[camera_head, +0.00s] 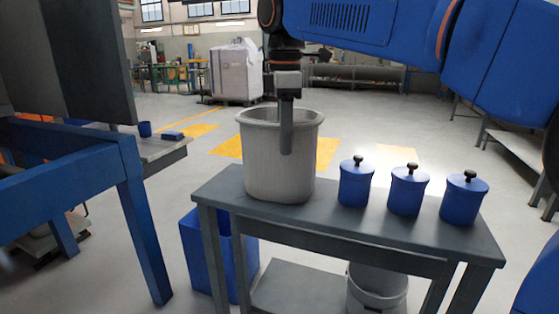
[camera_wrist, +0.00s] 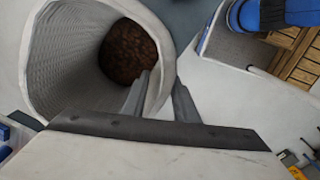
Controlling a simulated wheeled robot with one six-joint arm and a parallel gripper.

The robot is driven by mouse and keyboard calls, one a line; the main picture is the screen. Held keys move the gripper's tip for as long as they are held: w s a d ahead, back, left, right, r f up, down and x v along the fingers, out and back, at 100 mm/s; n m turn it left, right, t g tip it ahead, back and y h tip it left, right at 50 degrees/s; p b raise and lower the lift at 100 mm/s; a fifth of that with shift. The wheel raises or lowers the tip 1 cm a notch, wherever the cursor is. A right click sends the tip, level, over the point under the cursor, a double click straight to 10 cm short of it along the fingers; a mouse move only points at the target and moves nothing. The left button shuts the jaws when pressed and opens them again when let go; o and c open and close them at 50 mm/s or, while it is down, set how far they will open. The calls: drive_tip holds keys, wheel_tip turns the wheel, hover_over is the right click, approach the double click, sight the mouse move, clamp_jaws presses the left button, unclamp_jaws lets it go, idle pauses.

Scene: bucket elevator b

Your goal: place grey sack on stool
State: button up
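The grey sack (camera_head: 265,160) is an open, bucket-shaped container standing upright on a grey bench (camera_head: 345,218), at its left end. Dark brown, grainy contents show deep inside the sack (camera_wrist: 60,75) in the wrist view. My gripper (camera_head: 287,150) points down at its near rim. In the wrist view, one finger of my gripper (camera_wrist: 160,80) is inside the sack and the other outside. The fingers are close together with the wall between them, so it looks shut on the rim. I cannot make out a separate stool for sure.
Three blue lidded jars (camera_head: 355,182) (camera_head: 406,190) (camera_head: 464,198) stand on the bench right of the sack. A blue bin (camera_head: 205,258) and a grey bucket (camera_head: 377,288) are below. A blue frame (camera_head: 145,225) stands left. Open floor lies behind the bench.

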hover_over(282, 177)
wheel_tip(282, 177, down, 5)
drive_tip(key=shift+w+r, duration=0.1)
drive_tip(key=shift+w, duration=0.05)
